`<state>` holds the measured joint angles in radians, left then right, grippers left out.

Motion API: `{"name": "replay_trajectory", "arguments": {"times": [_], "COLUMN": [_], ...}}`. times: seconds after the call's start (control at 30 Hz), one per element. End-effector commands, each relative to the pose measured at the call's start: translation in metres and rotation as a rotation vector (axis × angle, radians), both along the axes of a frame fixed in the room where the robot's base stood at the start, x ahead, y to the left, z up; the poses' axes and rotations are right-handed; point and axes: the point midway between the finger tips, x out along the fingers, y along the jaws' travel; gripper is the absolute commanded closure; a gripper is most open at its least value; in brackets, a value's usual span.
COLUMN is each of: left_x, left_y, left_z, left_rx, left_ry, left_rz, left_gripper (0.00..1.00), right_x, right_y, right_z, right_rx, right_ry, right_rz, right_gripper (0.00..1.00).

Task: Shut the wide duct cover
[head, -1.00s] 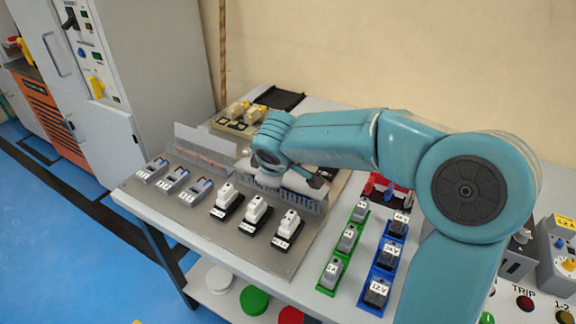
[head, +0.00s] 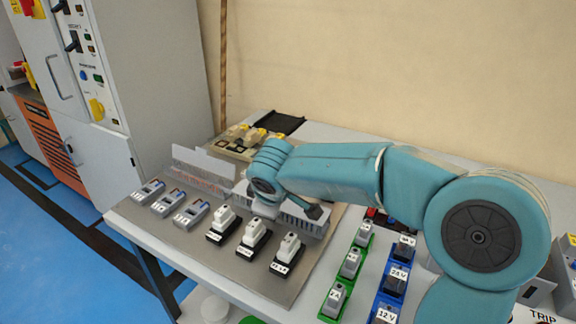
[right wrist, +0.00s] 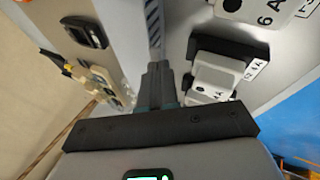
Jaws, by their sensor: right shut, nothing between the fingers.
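A pale grey flat panel (head: 203,163), which looks like a duct cover, stands upright behind the row of grey breakers in the head view. Reddish wires show at its foot. To its right, a grey slotted duct (head: 308,222) runs along the board under my right arm, which partly hides it. I cannot tell from the labels which cover is the wide one. My right gripper (right wrist: 158,70) is shut and empty in the right wrist view, its tips close to a slotted duct strip (right wrist: 154,22). I cannot tell whether they touch. My left gripper is out of view.
Grey breakers (head: 168,200) and white-topped black blocks (head: 254,236) stand in front of the duct. Green and blue holders (head: 395,278) with grey blocks lie to the right. Yellow-topped parts (head: 255,137) and a black tray (head: 280,121) are behind. A grey cabinet (head: 160,80) stands left.

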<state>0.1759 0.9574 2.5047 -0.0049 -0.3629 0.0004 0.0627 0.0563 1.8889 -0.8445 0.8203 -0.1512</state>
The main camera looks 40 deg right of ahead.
Motion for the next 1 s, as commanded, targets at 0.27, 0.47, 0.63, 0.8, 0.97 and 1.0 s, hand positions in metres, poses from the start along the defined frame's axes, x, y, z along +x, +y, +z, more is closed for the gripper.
{"name": "replay_trajectory", "arguments": {"times": [0.27, 0.47, 0.63, 0.8, 0.97, 1.0], "left_x": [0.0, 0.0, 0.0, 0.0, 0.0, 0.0], "left_y": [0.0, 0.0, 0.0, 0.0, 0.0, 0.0], "left_z": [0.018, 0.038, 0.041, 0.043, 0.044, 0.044], "left_rx": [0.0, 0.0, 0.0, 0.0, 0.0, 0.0], "left_ry": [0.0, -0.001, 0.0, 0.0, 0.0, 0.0], "left_rz": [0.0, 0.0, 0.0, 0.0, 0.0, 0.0], "left_gripper": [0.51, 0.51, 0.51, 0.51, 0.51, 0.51], "right_x": [0.002, -0.003, -0.022, -0.036, -0.041, -0.042], "right_y": [0.0, 0.009, 0.03, 0.044, 0.049, 0.049], "right_z": [0.02, 0.057, 0.086, 0.106, 0.113, 0.113], "right_rx": [0.0, 0.0, 0.0, 0.0, 0.001, 0.0], "right_ry": [0.0, -0.006, -0.005, -0.002, -0.001, 0.0], "right_rz": [0.0, 0.005, 0.006, 0.003, 0.003, 0.002], "right_gripper": [1.0, 1.0, 1.0, 1.0, 1.0, 1.0]}}
